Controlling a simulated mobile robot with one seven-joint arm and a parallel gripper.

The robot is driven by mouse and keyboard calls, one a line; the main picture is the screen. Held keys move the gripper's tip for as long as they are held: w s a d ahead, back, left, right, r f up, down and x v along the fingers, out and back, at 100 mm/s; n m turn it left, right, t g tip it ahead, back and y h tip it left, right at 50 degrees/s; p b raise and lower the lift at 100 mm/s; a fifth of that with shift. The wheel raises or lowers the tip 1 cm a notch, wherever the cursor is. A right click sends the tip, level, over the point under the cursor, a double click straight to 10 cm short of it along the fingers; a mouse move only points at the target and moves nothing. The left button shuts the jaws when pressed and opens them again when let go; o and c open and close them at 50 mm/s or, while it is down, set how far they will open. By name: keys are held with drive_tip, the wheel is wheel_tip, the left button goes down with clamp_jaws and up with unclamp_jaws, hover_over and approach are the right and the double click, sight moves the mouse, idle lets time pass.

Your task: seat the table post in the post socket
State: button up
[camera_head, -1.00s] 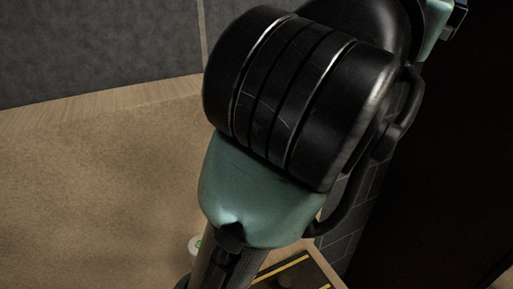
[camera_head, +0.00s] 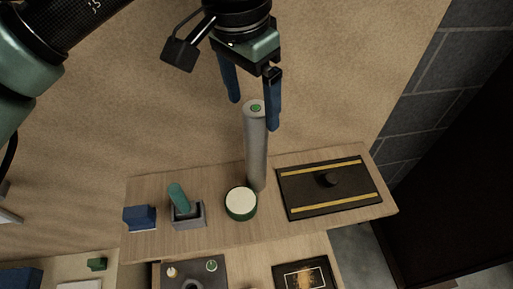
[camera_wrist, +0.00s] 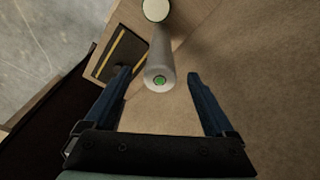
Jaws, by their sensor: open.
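The table post (camera_head: 257,150) is a grey cylinder with a green spot on its top, standing upright on a wooden shelf. Its top (camera_wrist: 160,80) shows between the fingers in the wrist view. My gripper (camera_head: 253,114) is open and points down, with one blue finger on each side of the post's top. It also shows open in the wrist view (camera_wrist: 158,73), and I see no contact. The likely post socket is a black plate with yellow stripes (camera_head: 310,200) and a dark round centre (camera_head: 326,180), right of the post; the wrist view shows part of it (camera_wrist: 118,58).
A green-rimmed white round thing (camera_head: 241,203) stands close in front of the post. Left of it are a grey holder with a teal piece (camera_head: 187,212) and a blue block (camera_head: 140,217). A brown wall is behind; a lower surface with small items lies in front.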

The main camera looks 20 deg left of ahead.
sight(258, 131)
drive_tip(key=f, duration=0.5)
drive_tip(key=w+f+p, duration=0.1)
drive_tip(key=f, duration=0.2)
drive_tip(key=shift+d+f, duration=0.1)
drive_tip(key=shift+d, duration=0.15)
clamp_jaws()
drive_tip(key=shift+w, duration=0.1)
